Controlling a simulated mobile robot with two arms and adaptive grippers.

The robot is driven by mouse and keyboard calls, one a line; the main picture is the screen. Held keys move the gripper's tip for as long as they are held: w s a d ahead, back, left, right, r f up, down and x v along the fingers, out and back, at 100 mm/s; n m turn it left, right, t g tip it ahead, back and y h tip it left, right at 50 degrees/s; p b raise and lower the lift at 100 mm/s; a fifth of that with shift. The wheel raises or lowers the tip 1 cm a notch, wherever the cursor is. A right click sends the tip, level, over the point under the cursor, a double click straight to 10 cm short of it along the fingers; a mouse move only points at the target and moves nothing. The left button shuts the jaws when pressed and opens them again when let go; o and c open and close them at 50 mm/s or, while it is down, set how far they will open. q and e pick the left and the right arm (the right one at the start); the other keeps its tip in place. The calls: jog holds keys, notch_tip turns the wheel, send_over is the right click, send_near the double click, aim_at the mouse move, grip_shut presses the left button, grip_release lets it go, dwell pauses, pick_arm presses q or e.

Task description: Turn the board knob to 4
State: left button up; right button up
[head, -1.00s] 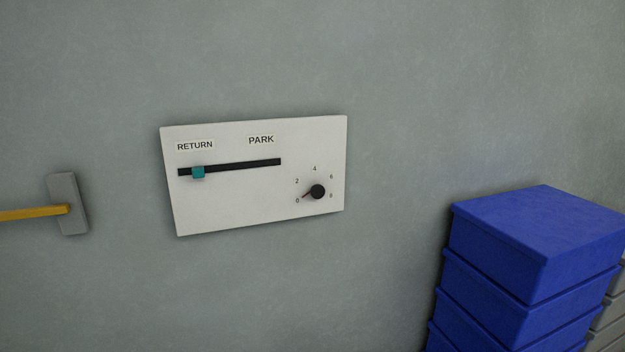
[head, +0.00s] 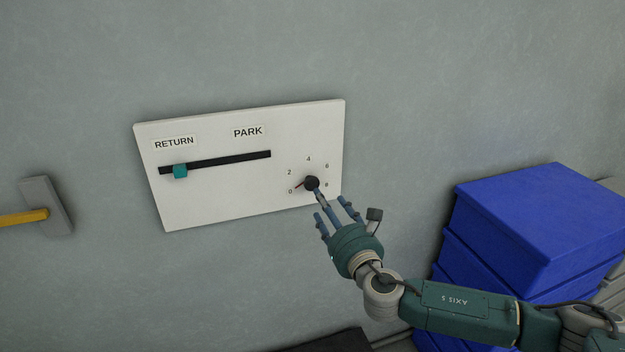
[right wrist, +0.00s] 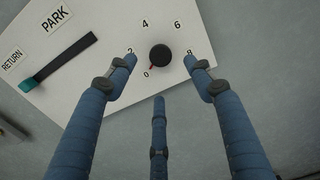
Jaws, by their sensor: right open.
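The white board (head: 220,195) is on the wall with a black knob (head: 312,183) at its lower right, ringed by the numbers 0, 2, 4, 6 and 8. The knob's red pointer points near 0. The knob also shows in the right wrist view (right wrist: 160,57). My right gripper (head: 331,207) is just below and in front of the knob. Its blue fingers are spread open and empty; in the right wrist view (right wrist: 160,75) two flank the knob's lower sides and one is below it, apparently apart from it. My left gripper is not in view.
A teal slider (head: 180,171) sits at the RETURN end of the board's slot. Blue stacked boxes (head: 530,225) stand at the right, behind my right arm. A yellow-handled grey fixture (head: 46,208) is on the wall at the left.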

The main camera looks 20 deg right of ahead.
aim_at(313, 183)
jog(key=w+p, duration=0.1)
jog(key=w, duration=0.7)
jog(key=shift+w+a+p, duration=0.2)
jog(key=shift+w+p, duration=0.15)
jog(key=shift+w, duration=0.35)
jog(key=shift+w, duration=0.1)
jog(key=c, duration=1.2)
